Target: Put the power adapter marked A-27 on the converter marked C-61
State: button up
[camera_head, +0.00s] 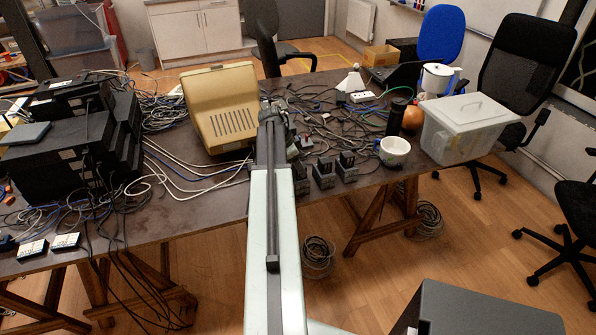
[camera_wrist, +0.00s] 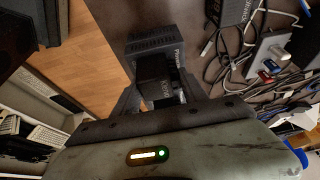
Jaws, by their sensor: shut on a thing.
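My gripper (camera_wrist: 158,88) is shut on a small black block with pale lettering, which looks like a power adapter (camera_wrist: 157,72). Its marking is too blurred to read, so I cannot tell whether it is A-27. A dark ribbed block (camera_wrist: 152,41) shows just beyond it in the wrist view; I cannot tell whether they touch. In the head view my arm reaches over the table's front edge, and its end is hard to make out. Several small black blocks (camera_head: 323,173) stand right of the arm near that edge. No C-61 marking is readable, so I cannot identify the converter.
The dark table (camera_head: 203,207) carries loose cables. A beige case (camera_head: 224,108) stands left of the arm's far end. Stacked black boxes (camera_head: 55,165) fill the left side. A white mug (camera_head: 394,151) and a lidded clear bin (camera_head: 464,130) stand at right.

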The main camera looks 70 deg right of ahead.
jog(key=shift+f, duration=0.15)
jog(key=o, duration=1.5)
jog(key=p+v, duration=1.1)
jog(key=v, duration=0.1)
jog(key=shift+r, duration=0.3)
jog(key=shift+w, duration=0.1)
